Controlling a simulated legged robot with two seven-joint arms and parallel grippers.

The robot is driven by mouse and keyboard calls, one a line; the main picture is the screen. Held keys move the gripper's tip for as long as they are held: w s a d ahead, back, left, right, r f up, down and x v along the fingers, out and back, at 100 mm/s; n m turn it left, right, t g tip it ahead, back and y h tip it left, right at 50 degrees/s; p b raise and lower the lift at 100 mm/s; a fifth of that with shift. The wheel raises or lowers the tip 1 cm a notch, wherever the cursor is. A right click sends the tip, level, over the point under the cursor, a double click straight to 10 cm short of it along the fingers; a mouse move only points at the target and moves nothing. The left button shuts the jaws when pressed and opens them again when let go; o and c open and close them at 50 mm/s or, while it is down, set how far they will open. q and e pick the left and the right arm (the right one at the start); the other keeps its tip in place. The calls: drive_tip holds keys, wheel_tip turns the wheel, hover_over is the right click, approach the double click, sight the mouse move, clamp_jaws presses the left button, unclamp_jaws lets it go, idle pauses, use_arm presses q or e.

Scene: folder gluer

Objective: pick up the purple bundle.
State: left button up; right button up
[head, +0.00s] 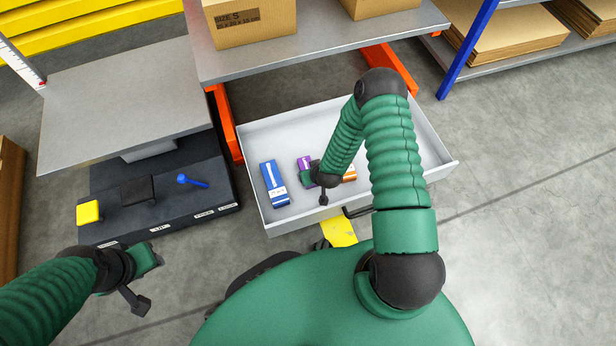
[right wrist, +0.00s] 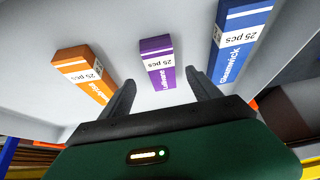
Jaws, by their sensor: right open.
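The purple bundle (head: 304,161) lies in the open drawer (head: 405,165), between a blue and an orange bundle. My right gripper (head: 312,180) is over the drawer at its near side and partly hides it. In the right wrist view the purple bundle (right wrist: 158,62), with a white "25 pcs" label, lies ahead of my open right gripper (right wrist: 160,88), roughly centred between the fingertips. Nothing is held between the fingers. My left gripper (head: 145,280) hangs at the lower left over the floor, away from the drawer; its jaw opening is unclear.
The blue bundle (head: 273,184) also shows in the right wrist view (right wrist: 240,42), right of the purple one. The orange bundle (right wrist: 82,74) lies to its left. A grey tabletop (head: 330,45) with cardboard boxes overhangs the drawer's back. A dark bench (head: 165,210) stands left.

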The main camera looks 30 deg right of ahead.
drive_tip(key=b+x, duration=0.5)
drive_tip(key=x, duration=0.1)
drive_tip(key=shift+w+f, duration=0.1)
drive_tip(key=shift+w, duration=0.15)
drive_tip(key=shift+r, duration=0.2)
drive_tip(key=shift+f, duration=0.15)
drive_tip(key=c, duration=1.5)
